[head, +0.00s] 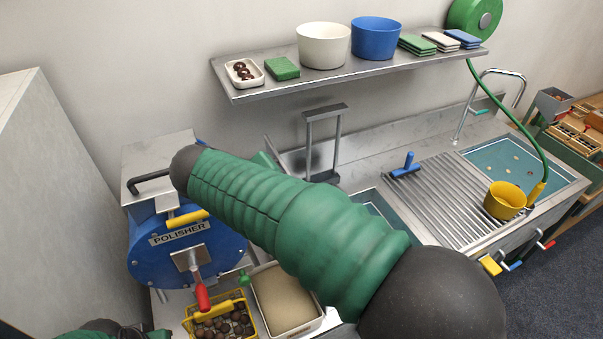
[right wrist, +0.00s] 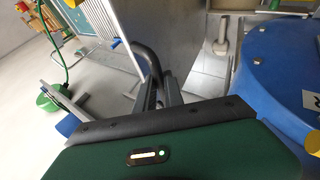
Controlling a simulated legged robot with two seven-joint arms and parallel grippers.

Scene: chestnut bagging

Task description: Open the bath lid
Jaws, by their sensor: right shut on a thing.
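My right arm's green sleeve crosses the middle of the head view and hides the right gripper and much of the counter behind it. In the right wrist view my right gripper (right wrist: 160,95) is shut on a dark curved handle (right wrist: 148,60). Which panel this handle is fixed to is hard to tell; the bath lid is not clearly seen, and grey metal surfaces lie around the fingers. My left gripper is out of view; only a bit of green sleeve shows at the lower left of the head view.
The blue polisher (head: 145,250) stands left of my right arm. A yellow basket (head: 253,331) with chestnuts and a white tray (head: 317,322) sit below. A steel shelf (head: 240,97) hangs above. A ribbed drainer (head: 440,205) with a yellow pot (head: 503,201) is at right.

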